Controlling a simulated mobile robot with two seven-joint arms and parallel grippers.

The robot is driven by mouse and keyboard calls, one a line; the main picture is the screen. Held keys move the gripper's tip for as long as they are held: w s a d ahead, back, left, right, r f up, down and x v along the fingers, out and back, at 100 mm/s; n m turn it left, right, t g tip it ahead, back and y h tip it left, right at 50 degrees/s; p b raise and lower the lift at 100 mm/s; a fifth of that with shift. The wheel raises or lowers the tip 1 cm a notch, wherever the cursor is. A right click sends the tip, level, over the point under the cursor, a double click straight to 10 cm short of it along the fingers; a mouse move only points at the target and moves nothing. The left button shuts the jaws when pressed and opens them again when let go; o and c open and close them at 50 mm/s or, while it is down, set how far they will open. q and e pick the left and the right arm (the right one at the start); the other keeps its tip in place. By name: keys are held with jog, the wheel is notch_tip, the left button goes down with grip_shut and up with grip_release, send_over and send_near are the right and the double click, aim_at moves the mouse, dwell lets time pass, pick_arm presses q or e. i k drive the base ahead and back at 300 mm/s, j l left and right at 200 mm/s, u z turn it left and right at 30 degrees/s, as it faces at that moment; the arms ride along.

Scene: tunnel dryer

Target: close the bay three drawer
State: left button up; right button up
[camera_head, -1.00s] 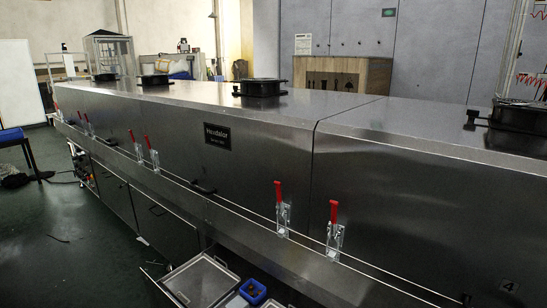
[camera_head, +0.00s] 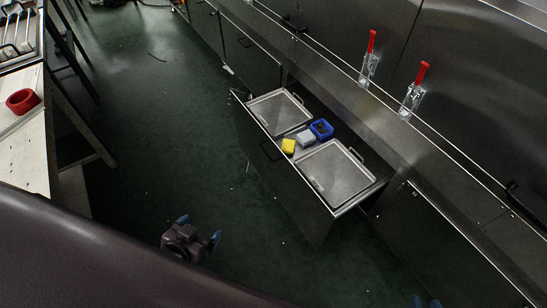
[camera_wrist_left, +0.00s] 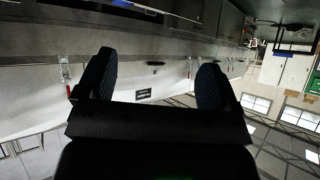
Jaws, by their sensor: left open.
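The drawer (camera_head: 318,222) stands pulled out from under the dryer in the head view, with a dark front and a dark handle (camera_head: 270,151). It holds two flat metal trays, a blue bin, a grey block and a yellow block. My left gripper (camera_head: 199,229) is open and empty, to the left of the drawer front and apart from it. In the left wrist view its two dark fingers (camera_wrist_left: 156,84) stand apart with nothing between them. Only the blue fingertips of my right gripper (camera_head: 426,302) show at the bottom edge, apart from each other.
The dryer's steel ledge (camera_head: 335,95) runs above the drawer, with two red-handled clamps (camera_head: 367,58) on it. A closed dark cabinet front (camera_head: 430,240) is right of the drawer. The green floor (camera_head: 170,130) between is mostly clear.

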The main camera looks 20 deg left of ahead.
aim_at(309, 212)
jog(key=i+j, duration=0.25)
jog(key=j, duration=0.15)
jog(key=i+j, duration=0.25)
jog(key=j, duration=0.2)
jog(key=i+j, duration=0.2)
jog(key=j, duration=0.2)
